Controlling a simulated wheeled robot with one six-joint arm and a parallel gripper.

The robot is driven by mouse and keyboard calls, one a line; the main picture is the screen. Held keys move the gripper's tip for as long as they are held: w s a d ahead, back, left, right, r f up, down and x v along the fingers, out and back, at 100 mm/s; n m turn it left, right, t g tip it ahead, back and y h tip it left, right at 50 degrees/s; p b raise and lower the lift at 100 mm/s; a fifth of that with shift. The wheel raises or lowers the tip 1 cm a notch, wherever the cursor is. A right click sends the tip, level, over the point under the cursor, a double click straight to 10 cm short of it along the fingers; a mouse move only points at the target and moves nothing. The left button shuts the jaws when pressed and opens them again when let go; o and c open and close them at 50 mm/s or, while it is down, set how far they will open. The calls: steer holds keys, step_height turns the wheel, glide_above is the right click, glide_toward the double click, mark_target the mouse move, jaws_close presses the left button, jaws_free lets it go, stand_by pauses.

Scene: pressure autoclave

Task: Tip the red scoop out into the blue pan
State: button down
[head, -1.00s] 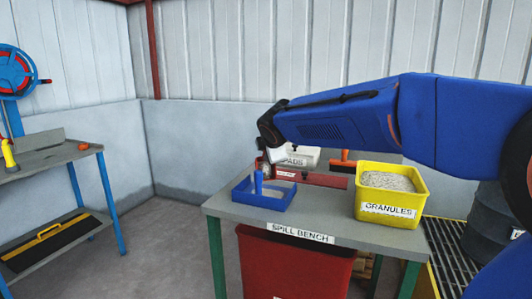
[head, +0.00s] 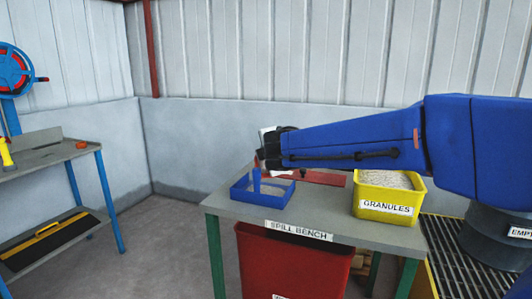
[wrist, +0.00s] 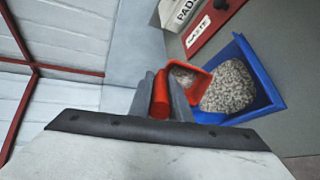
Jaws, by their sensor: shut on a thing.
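My gripper (wrist: 163,92) is shut on the handle of the red scoop (wrist: 199,88) in the wrist view. The scoop is turned over on its side beside and above the near edge of the blue pan (wrist: 270,78), with some grey granules still in its bowl. A heap of granules (wrist: 229,86) lies in the pan. In the head view the blue pan (head: 262,198) sits at the left end of the bench. My gripper is right above it there, and the scoop is mostly hidden by the wrist.
The yellow granules tub (head: 389,193) stands on the right of the spill bench (head: 330,222). A red box (head: 320,178) lies behind, partly hidden by my arm. A red bin (head: 293,262) stands under the bench. A side table (head: 50,155) is at the left.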

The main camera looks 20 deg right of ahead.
steer(key=shift+s+a+t, duration=0.1)
steer(key=shift+s+t, duration=0.05)
steer(key=shift+t, duration=0.15)
steer(key=shift+s+f+t, duration=0.2)
steer(key=shift+s+t, duration=0.45)
steer(key=shift+t, duration=0.05)
steer(key=shift+w+r, duration=0.1)
